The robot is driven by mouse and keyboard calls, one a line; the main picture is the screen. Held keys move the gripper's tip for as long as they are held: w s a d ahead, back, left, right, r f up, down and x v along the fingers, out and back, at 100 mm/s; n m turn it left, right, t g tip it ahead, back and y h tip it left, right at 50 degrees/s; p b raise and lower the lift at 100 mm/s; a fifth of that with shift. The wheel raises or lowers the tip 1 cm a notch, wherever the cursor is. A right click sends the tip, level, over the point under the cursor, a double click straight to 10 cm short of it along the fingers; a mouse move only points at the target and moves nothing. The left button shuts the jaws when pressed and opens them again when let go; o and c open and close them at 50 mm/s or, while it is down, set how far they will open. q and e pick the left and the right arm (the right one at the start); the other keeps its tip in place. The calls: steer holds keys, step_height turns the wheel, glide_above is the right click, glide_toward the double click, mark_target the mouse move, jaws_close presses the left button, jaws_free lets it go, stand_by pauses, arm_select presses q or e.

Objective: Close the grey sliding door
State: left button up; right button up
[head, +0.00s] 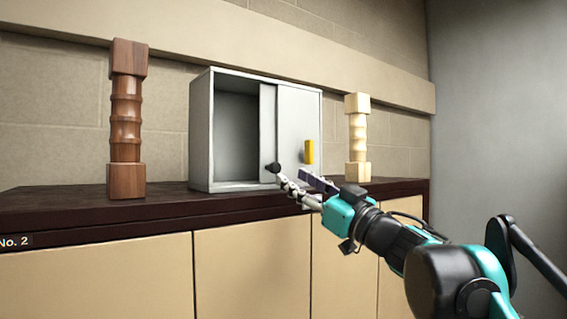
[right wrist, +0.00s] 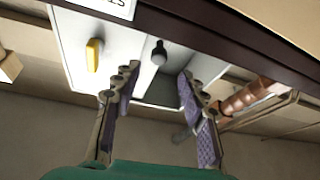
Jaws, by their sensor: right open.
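A pale grey cabinet (head: 201,135) stands on the dark countertop, its left part open on an empty interior. A narrow strip of the grey sliding door (head: 267,120) shows beside the opening, with a dark round knob (head: 273,168) low on it. The door panel with a yellow handle (head: 309,152) covers the right part. The knob also shows in the right wrist view (right wrist: 159,52), in line with the gap between the fingers. My right gripper (head: 290,178) is open and empty, just in front of the knob; contact cannot be told. My left gripper is out of view.
A brown turned wooden post (head: 126,120) stands left of the cabinet and a pale one (head: 357,140) right of it. The dark countertop (head: 70,207) lies over beige cupboard fronts (head: 250,260). A brick wall rises behind.

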mark_target(277, 169)
steer(key=p+x, duration=0.1)
steer(key=x, duration=0.4)
steer(key=shift+w+f, duration=0.1)
steer(key=shift+w, duration=0.25)
steer(key=shift+s, duration=0.25)
steer(key=shift+c, duration=0.3)
steer(key=shift+w, duration=0.1)
jaws_close()
